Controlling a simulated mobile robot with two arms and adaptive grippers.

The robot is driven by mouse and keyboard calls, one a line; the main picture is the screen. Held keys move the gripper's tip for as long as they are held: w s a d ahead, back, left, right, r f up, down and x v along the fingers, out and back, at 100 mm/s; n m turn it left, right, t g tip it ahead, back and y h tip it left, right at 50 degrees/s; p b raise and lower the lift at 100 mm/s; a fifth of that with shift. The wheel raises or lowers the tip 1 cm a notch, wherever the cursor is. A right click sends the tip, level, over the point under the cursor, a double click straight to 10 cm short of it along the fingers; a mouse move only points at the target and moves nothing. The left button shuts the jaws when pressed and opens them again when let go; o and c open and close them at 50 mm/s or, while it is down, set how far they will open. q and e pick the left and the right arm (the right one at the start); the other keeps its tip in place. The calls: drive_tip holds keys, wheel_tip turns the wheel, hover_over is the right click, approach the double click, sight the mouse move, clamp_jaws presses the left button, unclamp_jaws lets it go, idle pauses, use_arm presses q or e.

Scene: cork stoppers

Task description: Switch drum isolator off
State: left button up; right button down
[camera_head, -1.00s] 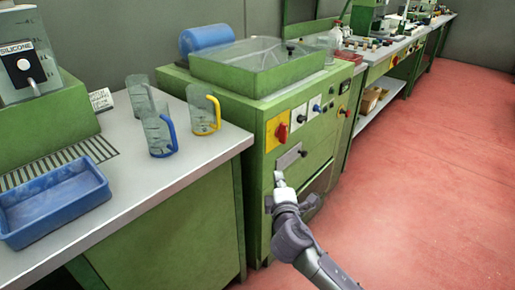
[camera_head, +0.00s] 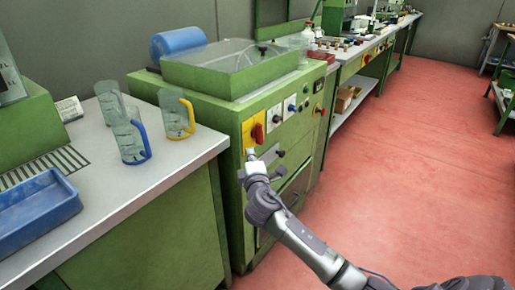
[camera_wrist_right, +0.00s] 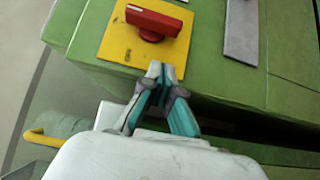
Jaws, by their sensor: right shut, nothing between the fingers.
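The drum isolator is a red rotary handle (camera_head: 257,133) on a yellow plate (camera_head: 247,127), on the front of the green machine (camera_head: 230,150). In the right wrist view the red handle (camera_wrist_right: 153,22) lies roughly crosswise on its yellow plate (camera_wrist_right: 118,42). My right gripper (camera_head: 250,152) is just below the yellow plate. In the wrist view its fingertips (camera_wrist_right: 160,70) are together and empty, over the plate's lower edge and apart from the handle. Whether they touch the plate I cannot tell. My left gripper is not in view.
Several knobs and switches sit right of the isolator, with a grey plate (camera_wrist_right: 242,28) near it. A bench at left holds clear jugs, including one with a yellow handle (camera_head: 178,113), and a blue tray (camera_head: 38,212). Red floor (camera_head: 400,170) is open at right.

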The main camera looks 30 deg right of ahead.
sight(256, 140)
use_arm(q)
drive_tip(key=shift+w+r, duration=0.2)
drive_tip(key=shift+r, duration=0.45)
use_arm(e)
drive_tip(key=shift+w+d, duration=0.75)
drive_tip(key=shift+d, duration=0.35)
drive_tip(key=shift+w+d, duration=0.7)
drive_tip(key=shift+d, duration=0.35)
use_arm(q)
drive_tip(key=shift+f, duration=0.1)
